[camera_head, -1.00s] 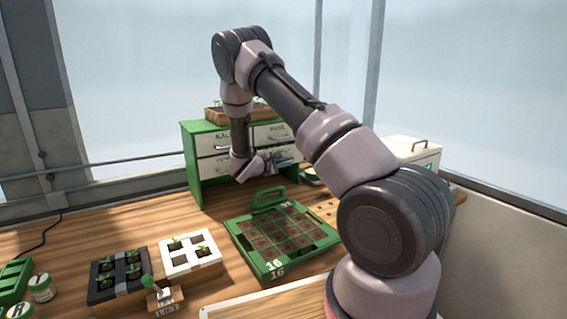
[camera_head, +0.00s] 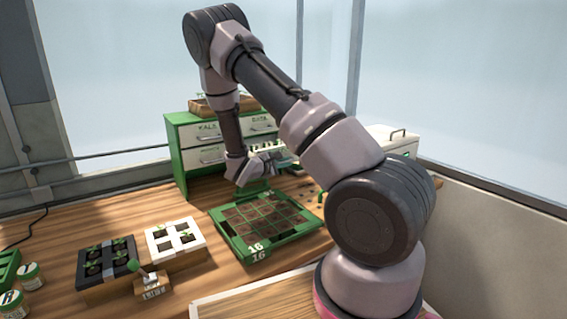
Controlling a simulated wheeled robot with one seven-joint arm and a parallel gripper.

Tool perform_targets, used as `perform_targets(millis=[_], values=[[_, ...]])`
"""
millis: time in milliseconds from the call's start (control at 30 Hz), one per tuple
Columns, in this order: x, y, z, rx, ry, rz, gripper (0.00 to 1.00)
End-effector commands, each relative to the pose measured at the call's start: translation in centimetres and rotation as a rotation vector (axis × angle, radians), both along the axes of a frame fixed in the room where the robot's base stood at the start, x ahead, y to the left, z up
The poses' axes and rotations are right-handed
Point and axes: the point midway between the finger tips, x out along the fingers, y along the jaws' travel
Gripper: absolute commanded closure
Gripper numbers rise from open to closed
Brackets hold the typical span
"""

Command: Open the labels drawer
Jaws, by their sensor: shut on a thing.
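The green cabinet (camera_head: 177,165) with white drawer fronts stands at the back of the bench. Its upper left (camera_head: 208,131) and lower left (camera_head: 207,156) drawers look closed. Their lettering is small, and I cannot surely read which one is the labels drawer. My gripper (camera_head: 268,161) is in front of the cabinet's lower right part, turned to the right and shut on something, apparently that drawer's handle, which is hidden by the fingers. Behind it a dark strip with green and white bits shows, seemingly the inside of the lower right drawer, partly pulled out.
A green tray (camera_head: 228,239) of soil cells lies in front of the cabinet, just below my gripper. A white seedling tray (camera_head: 155,238) and a black one (camera_head: 82,268) stand to its left. A wooden box (camera_head: 200,106) sits on the cabinet. A white box (camera_head: 382,133) stands right.

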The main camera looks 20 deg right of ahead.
Motion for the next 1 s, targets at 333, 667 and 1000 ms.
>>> perform_targets(millis=[333,667,1000], values=[[0.0,0.0,0.0,0.0,0.0,0.0,0.75],[-0.8,1.5,0.4,0.002,0.0,0.002,0.75],[-4.1,7.1,1.8,0.002,0.0,0.004,0.75]])
